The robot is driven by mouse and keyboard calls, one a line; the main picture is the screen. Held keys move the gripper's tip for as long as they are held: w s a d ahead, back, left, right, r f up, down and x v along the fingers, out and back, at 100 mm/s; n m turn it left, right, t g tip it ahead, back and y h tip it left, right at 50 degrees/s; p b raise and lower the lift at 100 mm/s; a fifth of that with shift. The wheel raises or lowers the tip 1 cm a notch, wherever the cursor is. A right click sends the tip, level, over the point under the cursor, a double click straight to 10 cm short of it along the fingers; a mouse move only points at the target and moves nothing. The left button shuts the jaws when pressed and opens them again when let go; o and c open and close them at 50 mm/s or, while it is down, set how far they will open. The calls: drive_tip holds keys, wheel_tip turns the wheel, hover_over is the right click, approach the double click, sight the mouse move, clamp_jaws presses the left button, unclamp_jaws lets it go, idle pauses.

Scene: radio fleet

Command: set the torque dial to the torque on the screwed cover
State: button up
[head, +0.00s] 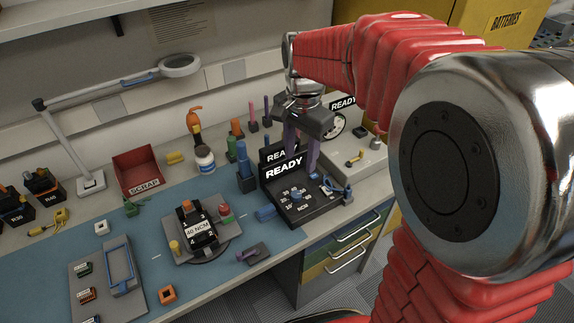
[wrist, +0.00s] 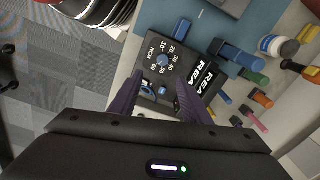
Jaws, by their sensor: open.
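The torque dial (wrist: 163,61) is a small blue knob on a black box (head: 322,207), ringed by white numbers and the letters NCM. It also shows in the head view (head: 296,195). Its pointer is too small to read. The black radio unit (head: 198,232) stands on a grey fixture on the blue mat; its cover label reads 40 NCM. My gripper (head: 302,150) is open and empty above the black box. In the wrist view its two purple fingers (wrist: 161,100) are spread over the box's near part, with the dial beyond the tips.
READY signs (head: 284,168) stand at the box's back. Blue and green tools (head: 243,165) stand left of it. A red scrap bin (head: 139,170), a white bottle (head: 205,160) and a lamp (head: 90,180) are farther left. The blue mat's middle has free room.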

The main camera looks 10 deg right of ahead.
sight(297, 194)
drive_tip(key=shift+w+f+m, duration=0.5)
drive_tip(key=shift+w+f, duration=0.05)
drive_tip(key=shift+w, duration=0.15)
wheel_tip(297, 194, down, 14)
drive_tip(key=shift+r, duration=0.1)
idle(0.5)
drive_tip(key=shift+c, duration=0.5)
drive_tip(key=c, duration=0.9)
drive_tip(key=shift+a, duration=0.25)
drive_tip(key=shift+c, duration=0.2)
drive_tip(key=shift+d, duration=0.15)
